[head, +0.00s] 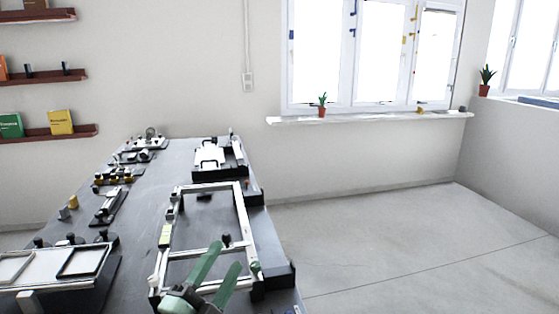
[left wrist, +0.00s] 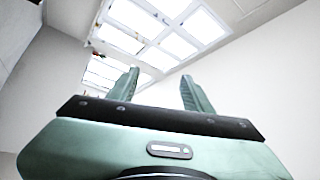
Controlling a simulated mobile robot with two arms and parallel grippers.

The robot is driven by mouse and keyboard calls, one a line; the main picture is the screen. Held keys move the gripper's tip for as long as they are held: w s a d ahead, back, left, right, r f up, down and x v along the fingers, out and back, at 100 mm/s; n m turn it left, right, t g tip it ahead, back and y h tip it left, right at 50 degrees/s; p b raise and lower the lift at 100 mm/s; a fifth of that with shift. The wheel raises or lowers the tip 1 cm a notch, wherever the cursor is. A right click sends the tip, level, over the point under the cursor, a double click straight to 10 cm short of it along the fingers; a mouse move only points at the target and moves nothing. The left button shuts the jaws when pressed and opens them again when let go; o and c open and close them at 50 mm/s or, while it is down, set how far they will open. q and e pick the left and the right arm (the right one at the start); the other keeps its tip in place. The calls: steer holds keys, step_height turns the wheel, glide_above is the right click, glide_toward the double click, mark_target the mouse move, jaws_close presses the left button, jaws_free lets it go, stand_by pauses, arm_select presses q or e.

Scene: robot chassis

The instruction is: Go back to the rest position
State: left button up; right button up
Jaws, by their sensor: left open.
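My left gripper (head: 222,264) shows at the bottom middle of the head view, over the near end of the white chassis frame (head: 243,212) on the dark table. Its two green fingers are apart, with nothing between them. In the left wrist view the open fingers (left wrist: 160,92) point up toward the window and ceiling, and the space between them is empty. The fingers cover part of the frame's near end. My right gripper is in neither view.
The dark table (head: 150,205) carries several fixtures along its left side and a white part (head: 210,155) at the far end. A black-edged tray (head: 85,262) lies at the near left. Open grey floor (head: 390,240) stretches to the right, below the window (head: 375,50).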

arm_select(q)
steer(key=s+a+f+n+g+y, duration=0.3)
steer(key=a+f+n+y, duration=0.15)
steer(key=f, duration=0.45)
steer(key=s+a+f+n+g+y, duration=0.35)
steer(key=f+n, duration=0.25)
steer(key=f, duration=0.2)
steer(key=s+a+f+n+g, duration=0.1)
steer(key=s+f+n+g, duration=0.1)
steer(key=s+f+g, duration=0.55)
steer(key=s+a+f+n+g, duration=0.1)
steer(key=s+f+n+g, duration=0.2)
steer(key=s+f, duration=1.1)
steer(key=f, duration=0.9)
steer(key=s+f, duration=0.2)
steer(key=f, duration=1)
steer(key=s+a+f+g, duration=0.2)
steer(key=s+f, duration=1.2)
steer(key=s, duration=0.2)
steer(key=shift+a, duration=0.35)
steer(key=shift+s+m, duration=0.1)
steer(key=shift+m, duration=0.15)
